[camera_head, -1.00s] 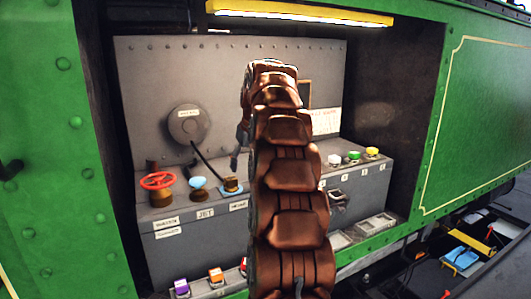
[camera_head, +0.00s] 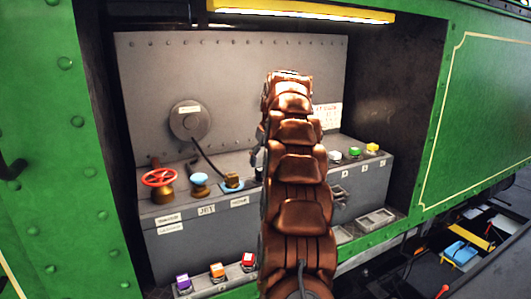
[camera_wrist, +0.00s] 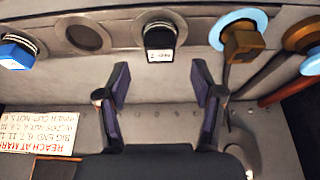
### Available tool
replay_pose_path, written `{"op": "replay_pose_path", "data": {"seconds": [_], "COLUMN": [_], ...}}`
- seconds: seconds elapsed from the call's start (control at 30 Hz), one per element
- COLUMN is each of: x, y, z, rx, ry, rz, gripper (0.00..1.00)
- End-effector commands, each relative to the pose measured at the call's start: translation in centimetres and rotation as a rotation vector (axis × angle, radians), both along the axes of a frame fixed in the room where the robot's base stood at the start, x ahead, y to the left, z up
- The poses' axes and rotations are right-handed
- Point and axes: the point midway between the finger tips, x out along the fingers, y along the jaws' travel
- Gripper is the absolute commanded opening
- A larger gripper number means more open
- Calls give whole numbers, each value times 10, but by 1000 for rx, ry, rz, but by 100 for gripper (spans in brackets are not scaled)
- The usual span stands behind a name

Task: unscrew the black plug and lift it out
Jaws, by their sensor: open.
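The black plug (camera_wrist: 159,38) shows in the wrist view at top centre, with a pale label on its face. It sits in a round grey collar on the grey panel. My gripper (camera_wrist: 166,78) is open and empty, its two dark fingers apart. The plug lies beyond the fingertips, roughly in line with the gap between them, and nothing touches it.
Beside the plug are a brass fitting in a blue ring (camera_wrist: 238,36) with a hose and an empty round socket (camera_wrist: 88,36). The head view shows a red handwheel (camera_head: 159,178), a blue knob (camera_head: 200,178) and a green button (camera_head: 355,152). A yellow lamp (camera_head: 300,11) hangs above.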

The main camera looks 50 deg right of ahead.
Motion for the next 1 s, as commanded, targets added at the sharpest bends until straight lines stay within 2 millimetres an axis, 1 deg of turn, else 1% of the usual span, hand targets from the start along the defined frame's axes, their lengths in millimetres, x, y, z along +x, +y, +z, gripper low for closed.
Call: {"op": "replay_pose_path", "data": {"seconds": [0.2, 0.4, 0.53, 0.8, 0.87, 1.0], "x": [7, 12, 13, 14, 14, 14], "y": [-2, -4, -5, -5, -5, -5], "z": [-19, -33, -37, -38, -38, -38], "rx": [2, 2, 2, 2, 2, 2], "ry": [3, 2, 2, 1, 1, 1], "rz": [0, -1, -1, -1, -1, -1], "gripper": [67, 67, 67, 67, 61, 47]}}
